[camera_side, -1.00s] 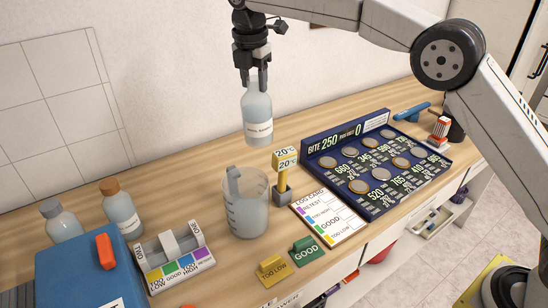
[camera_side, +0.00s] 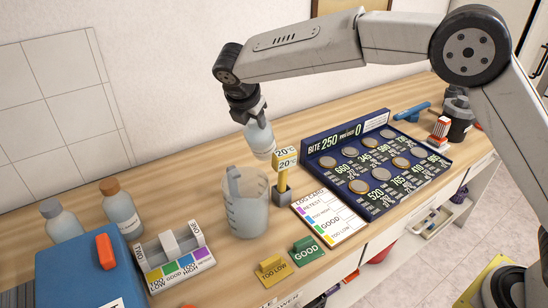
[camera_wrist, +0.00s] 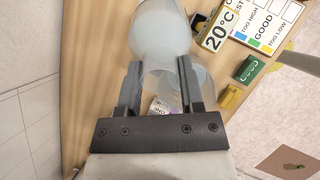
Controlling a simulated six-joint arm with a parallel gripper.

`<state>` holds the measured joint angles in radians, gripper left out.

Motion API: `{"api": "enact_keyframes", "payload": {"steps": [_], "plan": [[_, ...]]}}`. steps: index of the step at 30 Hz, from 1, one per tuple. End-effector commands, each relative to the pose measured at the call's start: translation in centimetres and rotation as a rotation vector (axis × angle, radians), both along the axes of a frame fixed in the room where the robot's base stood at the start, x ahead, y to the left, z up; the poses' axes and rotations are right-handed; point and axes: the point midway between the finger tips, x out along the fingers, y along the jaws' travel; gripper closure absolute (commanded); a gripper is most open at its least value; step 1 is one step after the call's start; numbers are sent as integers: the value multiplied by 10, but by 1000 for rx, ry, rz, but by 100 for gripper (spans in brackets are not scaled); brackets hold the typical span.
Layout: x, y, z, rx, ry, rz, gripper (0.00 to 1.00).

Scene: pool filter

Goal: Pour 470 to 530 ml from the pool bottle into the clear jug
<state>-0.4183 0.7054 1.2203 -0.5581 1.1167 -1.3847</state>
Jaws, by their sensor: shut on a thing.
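A pale bottle (camera_side: 259,137) hangs in my gripper (camera_side: 243,103), tilted, behind and a little right of the jug and above the bench. It also shows in the wrist view (camera_wrist: 160,30) beyond the gripper fingers (camera_wrist: 160,75), which are shut on it. The clear jug (camera_side: 246,205) stands upright on the bench, its handle facing back left. In the wrist view part of the jug (camera_wrist: 195,82) shows behind the fingers and bottle. I cannot tell how much liquid is in the jug or bottle, and no stream is visible.
A yellow thermometer stand (camera_side: 283,180) stands close to the jug's right. The log card (camera_side: 329,216) and blue coin board (camera_side: 378,165) lie further right. Two bottles (camera_side: 121,212), a colour block (camera_side: 175,258) and a blue box (camera_side: 88,275) are left. Yellow (camera_side: 272,270) and green (camera_side: 306,250) tags are in front.

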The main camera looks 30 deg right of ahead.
Motion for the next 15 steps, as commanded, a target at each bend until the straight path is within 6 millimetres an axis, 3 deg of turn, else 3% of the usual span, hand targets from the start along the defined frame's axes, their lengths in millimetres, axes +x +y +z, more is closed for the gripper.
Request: {"api": "enact_keyframes", "payload": {"steps": [15], "plan": [[-10, 12, -23, -207, -180, 3, 100]]}}
